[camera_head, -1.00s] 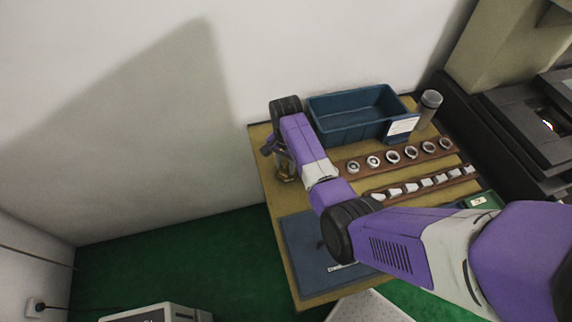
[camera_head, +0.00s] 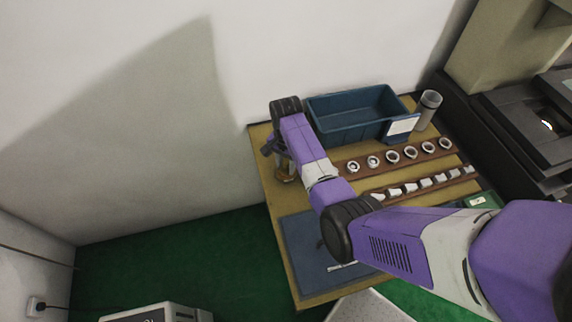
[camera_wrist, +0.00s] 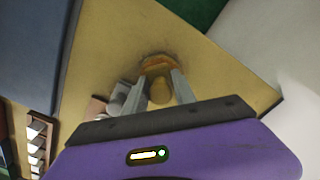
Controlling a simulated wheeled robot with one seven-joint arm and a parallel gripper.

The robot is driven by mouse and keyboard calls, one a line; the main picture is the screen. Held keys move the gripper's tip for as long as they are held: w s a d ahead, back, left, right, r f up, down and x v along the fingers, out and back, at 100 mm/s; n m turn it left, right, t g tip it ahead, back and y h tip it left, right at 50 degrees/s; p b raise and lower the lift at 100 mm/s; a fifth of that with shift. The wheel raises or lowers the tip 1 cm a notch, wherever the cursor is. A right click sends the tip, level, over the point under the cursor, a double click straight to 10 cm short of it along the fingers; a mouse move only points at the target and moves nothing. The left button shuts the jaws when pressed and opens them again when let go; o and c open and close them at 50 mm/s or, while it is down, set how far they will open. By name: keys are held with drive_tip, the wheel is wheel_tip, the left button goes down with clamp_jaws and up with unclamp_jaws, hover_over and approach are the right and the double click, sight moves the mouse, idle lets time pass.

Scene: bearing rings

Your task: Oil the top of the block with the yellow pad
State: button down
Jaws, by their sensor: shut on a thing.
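My gripper (camera_wrist: 156,92) is shut on the yellow pad (camera_wrist: 159,92), which shows between the two grey fingers in the wrist view. Just beyond the pad is a round orange-brown thing (camera_wrist: 158,61) on the table, perhaps a shallow dish; I cannot tell whether the pad touches it. In the head view my gripper (camera_head: 285,165) is low over the table's left corner, partly hidden by my arm. Several pale blocks (camera_head: 411,187) stand in a row on a brown strip; I cannot tell which one is meant.
A blue bin (camera_head: 350,130) with a white card stands behind, beside a grey cylinder (camera_head: 428,108). Several metal rings (camera_head: 392,157) lie on another brown strip. A blue mat (camera_head: 295,255) covers the front left, partly under my arm. A green tray (camera_head: 481,202) is at right.

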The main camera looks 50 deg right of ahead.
sight(286, 161)
drive_tip(key=shift+s, duration=0.1)
wheel_tip(286, 161, up, 5)
drive_tip(key=p, duration=0.4)
drive_tip(key=shift+f+p, duration=0.15)
drive_tip(key=shift+p, duration=0.2)
drive_tip(key=shift+r, duration=1.15)
drive_tip(key=shift+n, duration=0.4)
drive_tip(key=shift+a+r+n, duration=0.15)
drive_tip(key=shift+r+n, duration=0.15)
drive_tip(key=shift+n, duration=0.2)
drive_tip(key=s+a+f+n+b, duration=0.1)
drive_tip(key=s+a+n+b, duration=0.1)
drive_tip(key=a+n, duration=0.5)
drive_tip(key=s+a+f+n+b, duration=0.1)
drive_tip(key=a+n+b, duration=0.4)
drive_tip(key=a, duration=1)
drive_tip(key=shift+s+n, duration=0.65)
drive_tip(key=shift+n, duration=0.55)
